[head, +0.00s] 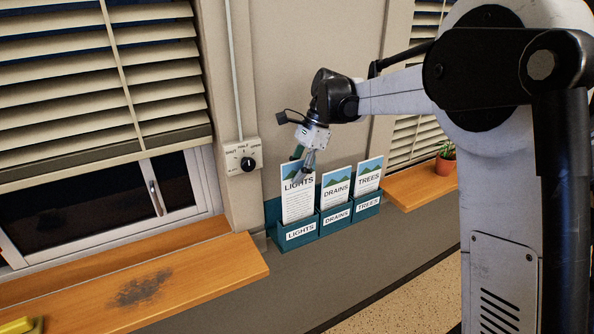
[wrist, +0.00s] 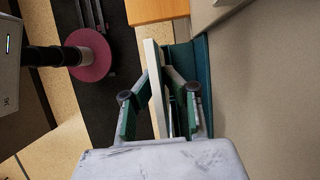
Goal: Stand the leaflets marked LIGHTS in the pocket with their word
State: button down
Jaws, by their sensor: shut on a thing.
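The leaflets marked LIGHTS (head: 297,205) are upright, white with a blue-green picture at the top, in the head view. My gripper (head: 303,168) is shut on them near their top, and their pale edge shows between the fingers in the wrist view (wrist: 153,85). They line up with the pocket labelled LIGHTS (head: 300,231), the left one of a teal wall rack. More of them shows above the pocket front than of the neighbouring leaflets. Their lower edge is at the pocket front's top; I cannot tell how far it is inside.
DRAINS leaflets (head: 336,187) and TREES leaflets (head: 369,175) stand in their own labelled pockets to the right. A dial box (head: 242,158) is on the wall at the upper left. Wooden sills flank the rack, the left one (head: 190,270) stained, the right one holding a potted plant (head: 446,160).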

aim_at(297, 190)
jog(key=shift+f+b, duration=1.4)
jog(key=shift+f, duration=1.25)
jog(key=c, duration=1.8)
grip_release()
